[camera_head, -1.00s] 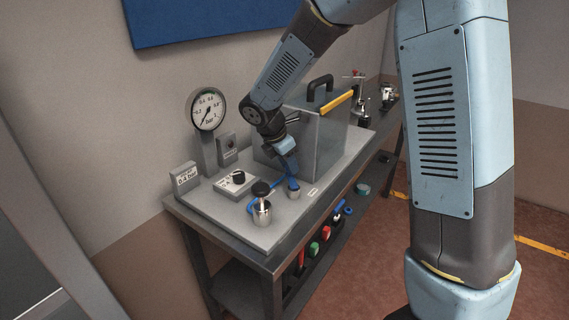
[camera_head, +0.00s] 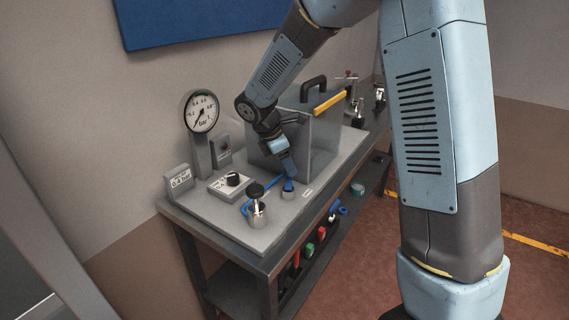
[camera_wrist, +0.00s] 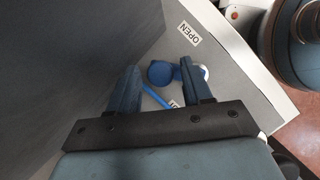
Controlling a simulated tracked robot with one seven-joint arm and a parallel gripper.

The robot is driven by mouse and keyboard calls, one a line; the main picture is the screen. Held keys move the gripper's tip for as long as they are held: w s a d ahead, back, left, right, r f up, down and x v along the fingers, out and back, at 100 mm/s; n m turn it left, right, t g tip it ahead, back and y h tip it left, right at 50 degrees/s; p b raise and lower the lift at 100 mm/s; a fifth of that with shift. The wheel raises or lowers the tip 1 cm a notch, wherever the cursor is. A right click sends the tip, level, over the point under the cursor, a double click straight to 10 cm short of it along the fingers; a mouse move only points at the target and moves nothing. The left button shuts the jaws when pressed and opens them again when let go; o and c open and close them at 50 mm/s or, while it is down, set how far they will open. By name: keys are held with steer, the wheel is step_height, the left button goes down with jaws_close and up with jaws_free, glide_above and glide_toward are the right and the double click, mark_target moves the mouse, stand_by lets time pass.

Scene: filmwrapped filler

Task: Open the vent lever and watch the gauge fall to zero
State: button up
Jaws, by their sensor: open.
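A blue lever (camera_head: 289,186) sits on a short grey post on the bench panel. In the wrist view the blue lever (camera_wrist: 160,73) shows as a round part with a thin strip, and an OPEN label lies beyond it. My gripper (camera_wrist: 159,66) is open above the lever, one finger on each side; I cannot tell whether they touch it. In the head view my gripper (camera_head: 287,168) points down at the lever. The round bar gauge (camera_head: 201,112) stands at the panel's back left, its needle toward the lower left; the exact reading is too small to tell.
A grey box (camera_head: 322,140) with a black handle and yellow bar stands close behind my gripper. A black-topped metal part (camera_head: 257,209), a black knob unit (camera_head: 232,182) and a sign (camera_head: 179,181) stand to the left. Tools lie on the lower shelf.

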steer(key=v, duration=1.3)
steer(key=shift+r, duration=0.3)
steer(key=shift+a, duration=0.1)
steer(key=s+d+m+t+y, duration=0.1)
steer(key=s+m, duration=0.1)
steer(key=m, duration=1.1)
steer(key=s+d+m+t+y, duration=0.1)
steer(key=s+d+m+t, duration=0.1)
steer(key=m, duration=1.1)
steer(key=shift+m, duration=0.3)
steer(key=x, duration=1.3)
steer(key=shift+a+f, duration=0.25)
steer(key=shift+f, duration=0.15)
steer(key=c, duration=1)
